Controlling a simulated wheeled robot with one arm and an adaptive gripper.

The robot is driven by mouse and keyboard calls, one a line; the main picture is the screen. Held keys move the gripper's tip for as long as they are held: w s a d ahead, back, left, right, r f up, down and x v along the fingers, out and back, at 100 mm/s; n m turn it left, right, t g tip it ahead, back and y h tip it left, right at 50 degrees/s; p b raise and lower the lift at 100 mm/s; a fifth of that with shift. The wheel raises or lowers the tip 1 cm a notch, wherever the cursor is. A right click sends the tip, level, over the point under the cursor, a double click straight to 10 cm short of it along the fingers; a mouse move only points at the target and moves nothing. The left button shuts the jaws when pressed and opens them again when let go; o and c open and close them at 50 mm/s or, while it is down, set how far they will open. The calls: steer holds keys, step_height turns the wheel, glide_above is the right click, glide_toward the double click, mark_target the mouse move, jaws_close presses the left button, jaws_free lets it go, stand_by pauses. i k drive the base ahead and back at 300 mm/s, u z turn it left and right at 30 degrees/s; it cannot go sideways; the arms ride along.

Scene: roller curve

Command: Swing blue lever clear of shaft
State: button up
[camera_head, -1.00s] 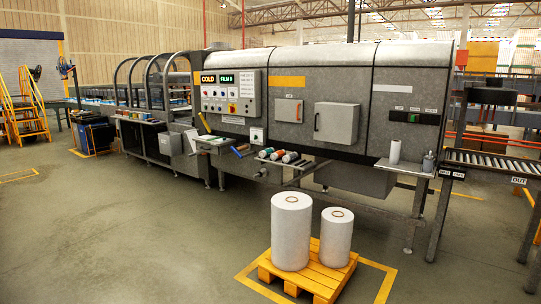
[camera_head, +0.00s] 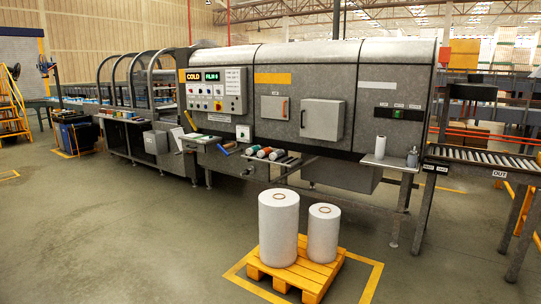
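The blue lever (camera_head: 224,150) is small in the head view. It sits on the front of the grey wrapping machine (camera_head: 300,145), below the control panel (camera_head: 216,90) and left of several coloured rolls. It tilts, with one end higher than the other. A shaft near it is too small to make out clearly. A yellow lever (camera_head: 190,120) stands tilted to its upper left. My gripper is not in view.
A yellow pallet (camera_head: 318,275) with two white film rolls (camera_head: 279,228) stands on the floor in front of the machine. A roller conveyor (camera_head: 480,158) marked OUT is at the right. The floor at the left front is open.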

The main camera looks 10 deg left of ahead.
mark_target(219, 147)
steer(key=u, duration=0.55)
steer(key=i, duration=1.75)
steer(key=u, duration=1)
steer(key=i, duration=1.85)
steer(key=u, duration=0.4)
steer(key=i, duration=1.75)
steer(key=z, duration=0.35)
steer(key=i, duration=1.8)
steer(key=z, duration=0.6)
steer(key=i, duration=1.45)
steer(key=z, duration=0.4)
